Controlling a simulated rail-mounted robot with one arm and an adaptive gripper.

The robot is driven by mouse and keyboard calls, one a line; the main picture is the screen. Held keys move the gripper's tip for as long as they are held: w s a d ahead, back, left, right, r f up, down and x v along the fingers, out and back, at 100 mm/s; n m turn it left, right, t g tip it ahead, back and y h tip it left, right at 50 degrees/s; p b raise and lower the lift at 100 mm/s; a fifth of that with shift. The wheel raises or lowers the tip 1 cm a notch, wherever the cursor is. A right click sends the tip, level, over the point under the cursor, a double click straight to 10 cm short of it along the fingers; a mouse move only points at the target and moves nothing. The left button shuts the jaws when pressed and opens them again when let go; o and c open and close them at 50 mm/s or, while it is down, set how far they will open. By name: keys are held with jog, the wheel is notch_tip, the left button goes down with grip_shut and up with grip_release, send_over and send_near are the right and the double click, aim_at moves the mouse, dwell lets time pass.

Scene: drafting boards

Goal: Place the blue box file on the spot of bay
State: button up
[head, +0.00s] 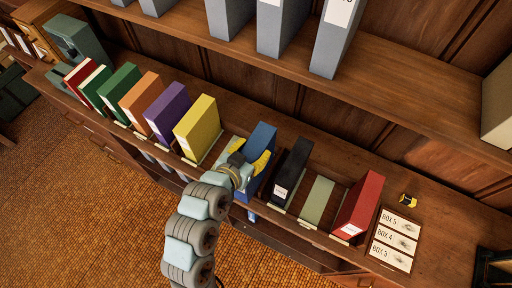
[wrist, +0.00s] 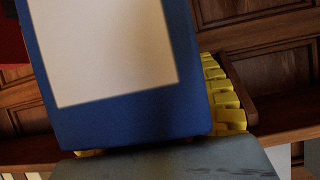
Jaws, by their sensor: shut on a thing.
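The blue box file (head: 263,138) is upright in the row on the shelf, between the yellow and black files. It also fills much of the wrist view (wrist: 130,125), with a large pale label on its face. My gripper (head: 249,154) is shut on it, yellow fingers on either side. One yellow finger (wrist: 226,95) shows beside the file in the wrist view. A bare green bay pad (head: 319,199) lies between the black and red files. Another green pad (head: 228,150) shows partly between the yellow and blue files. I cannot tell whether the blue file's bottom touches the shelf.
The yellow file (head: 197,128) stands to the left and the black file (head: 290,170) close to the right. Grey files (head: 283,25) stand on the upper shelf.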

jog(key=shift+w+d+f+b, duration=0.1)
jog(key=shift+w+f+b, duration=0.15)
jog(key=shift+b, duration=0.1)
jog(key=w+f+p, duration=0.2)
jog(key=w+f, duration=0.5)
jog(key=f, duration=0.2)
jog(key=shift+d+f, duration=0.25)
jog(key=shift+f, duration=0.1)
jog(key=shift+w+f, duration=0.1)
jog(key=o, duration=1.2)
